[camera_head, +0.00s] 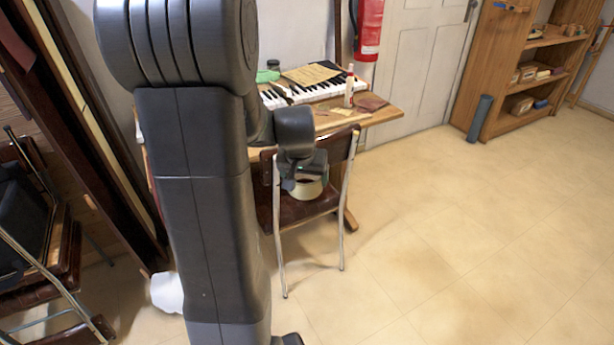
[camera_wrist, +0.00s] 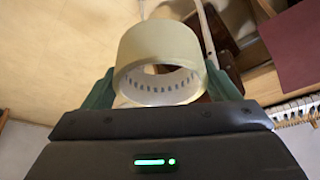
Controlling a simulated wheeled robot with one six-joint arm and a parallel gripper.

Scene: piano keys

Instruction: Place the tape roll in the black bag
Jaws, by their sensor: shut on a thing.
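My gripper (camera_head: 304,178) is shut on a pale cream tape roll (camera_head: 311,189), held over the seat of a brown chair in the head view. In the wrist view, the green fingers of my gripper (camera_wrist: 160,88) hold the sides of the tape roll (camera_wrist: 158,48), and its open hole and printed inner core face the camera. A dark, soft-looking shape (camera_head: 22,205) rests on a chair at the far left of the head view. It may be the black bag, but I cannot tell for sure.
The brown chair (camera_head: 300,211) with metal legs stands in front of a wooden desk (camera_head: 378,118) bearing a keyboard (camera_head: 318,91) and a bottle (camera_head: 349,90). A wooden shelf (camera_head: 500,72) stands at the back right. The floor (camera_head: 450,230) at right is clear. My arm hides the middle left.

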